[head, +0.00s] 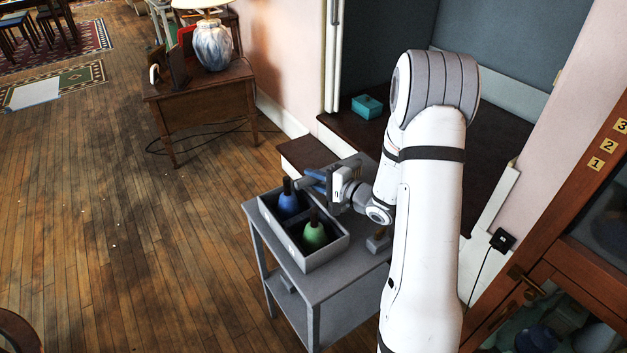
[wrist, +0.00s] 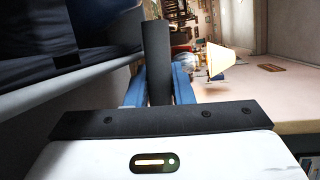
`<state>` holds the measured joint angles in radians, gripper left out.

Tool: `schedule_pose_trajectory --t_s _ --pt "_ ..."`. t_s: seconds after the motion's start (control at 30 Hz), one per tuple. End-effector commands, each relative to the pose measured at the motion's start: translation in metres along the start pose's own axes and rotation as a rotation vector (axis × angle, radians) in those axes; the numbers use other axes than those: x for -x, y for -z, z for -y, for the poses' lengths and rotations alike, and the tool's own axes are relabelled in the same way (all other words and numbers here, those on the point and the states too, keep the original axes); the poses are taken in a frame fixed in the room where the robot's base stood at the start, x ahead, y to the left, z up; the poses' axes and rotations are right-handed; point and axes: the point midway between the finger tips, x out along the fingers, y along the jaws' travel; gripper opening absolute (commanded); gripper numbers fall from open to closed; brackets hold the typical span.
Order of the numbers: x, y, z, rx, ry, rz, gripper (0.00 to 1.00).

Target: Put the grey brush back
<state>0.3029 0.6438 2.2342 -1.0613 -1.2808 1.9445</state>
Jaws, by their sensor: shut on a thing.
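My gripper (head: 311,181) has its blue fingers over the back right part of a grey tray (head: 323,260). In the wrist view the gripper (wrist: 157,88) is shut on a dark, straight handle, which I take for the grey brush (wrist: 156,50). The handle reaches past the fingertips. Its brush head cannot be made out, and in the head view the held thing cannot be told apart. A blue brush (head: 287,204) with a black handle stands in the tray close left of the fingers. A green brush (head: 314,237) stands nearer the front.
The tray sits on a grey cart (head: 343,277). A small grey object (head: 378,240) lies on the cart at right. A side table (head: 205,92) with a lamp (head: 212,45) stands behind. A teal box (head: 367,106) sits on a dark ledge. Wooden floor at left is free.

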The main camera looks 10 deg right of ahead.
Motion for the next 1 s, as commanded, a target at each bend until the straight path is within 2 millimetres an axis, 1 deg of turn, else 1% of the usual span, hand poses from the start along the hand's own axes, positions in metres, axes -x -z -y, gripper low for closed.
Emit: schedule_pose_trajectory --t_s 0.17,0.2,0.43,0.47,0.67,0.77,0.87,1.0 --pt "-0.001 0.000 -0.004 0.000 0.000 0.001 0.00" --pt "-0.001 0.000 -0.004 -0.001 0.000 0.001 0.23" --pt "-0.001 0.000 -0.004 -0.001 0.000 0.001 0.41" --pt "-0.001 0.000 -0.004 -0.001 -0.001 0.001 0.43" --pt "-0.001 0.000 -0.003 -0.001 0.000 0.001 0.43" --pt "0.000 -0.001 0.002 0.000 0.000 0.001 0.43" --pt "0.015 0.000 0.001 -0.002 0.000 -0.003 0.43" --pt "0.040 0.001 0.001 -0.003 -0.001 -0.003 0.43"
